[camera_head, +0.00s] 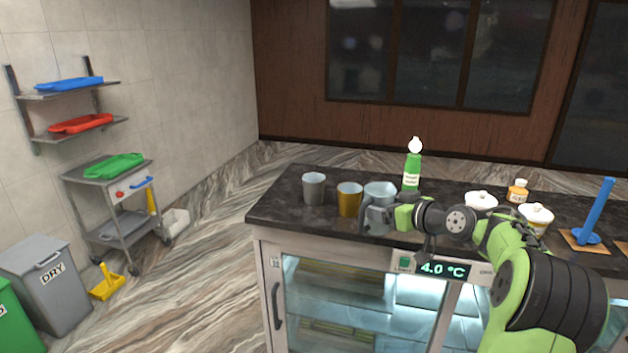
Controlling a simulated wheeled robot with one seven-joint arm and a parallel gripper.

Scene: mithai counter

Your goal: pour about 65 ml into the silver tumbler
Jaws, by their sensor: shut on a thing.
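The silver tumbler (314,189) stands upright near the left end of the dark counter. A gold tumbler (349,200) stands to its right. A larger pale grey-blue jug (380,190) is upright, just right of the gold tumbler. My gripper (372,216) reaches in from the right at the jug's near side and is shut on it. The arm and gripper cover part of the jug's lower side, so I cannot tell whether its base touches the counter. The level of any liquid in the jug or tumblers is not visible.
A green bottle (412,172) stands behind the jug. White lidded pots (481,199), an amber bottle (518,190) and a blue upright holder (597,212) are farther right on the counter (277,205). The counter's left end is clear. A lit glass-front cabinet is below.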

